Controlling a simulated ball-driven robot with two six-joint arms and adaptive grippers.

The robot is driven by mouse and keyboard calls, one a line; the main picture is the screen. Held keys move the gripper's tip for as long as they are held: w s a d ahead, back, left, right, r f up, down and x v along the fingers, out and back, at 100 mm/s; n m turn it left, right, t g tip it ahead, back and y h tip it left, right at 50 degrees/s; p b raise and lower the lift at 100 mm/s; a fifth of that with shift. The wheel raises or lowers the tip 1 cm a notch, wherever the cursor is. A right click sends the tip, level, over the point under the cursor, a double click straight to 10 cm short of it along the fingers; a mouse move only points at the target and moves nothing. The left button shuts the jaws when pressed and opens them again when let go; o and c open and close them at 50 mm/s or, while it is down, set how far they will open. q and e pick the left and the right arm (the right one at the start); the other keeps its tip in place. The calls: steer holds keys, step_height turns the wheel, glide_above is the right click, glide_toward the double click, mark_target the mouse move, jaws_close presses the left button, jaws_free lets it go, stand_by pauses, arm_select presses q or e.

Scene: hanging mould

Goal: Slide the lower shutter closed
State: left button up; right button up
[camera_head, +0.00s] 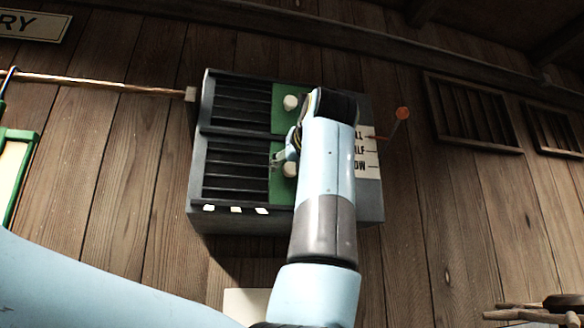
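A dark grey vent box (290,220) on the plank wall has two slatted openings, one above the other. The lower shutter (280,190) is a green panel at the right of the lower slats (235,170), which are largely uncovered. Its white knob (290,169) shows partly beside my wrist. My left gripper (279,159) is at the lower shutter, close to that knob. It is small and partly hidden by my wrist, so I cannot tell contact or finger opening. My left forearm covers the shutter's right part. My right gripper is not in view.
The upper green shutter (283,92) with a white knob (291,102) is also at the right of its slats. A copper pipe (100,82) meets the box's left side.

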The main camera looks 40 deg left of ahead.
arm_select(q)
steer(key=shift+c, duration=2.1)
jaws_close()
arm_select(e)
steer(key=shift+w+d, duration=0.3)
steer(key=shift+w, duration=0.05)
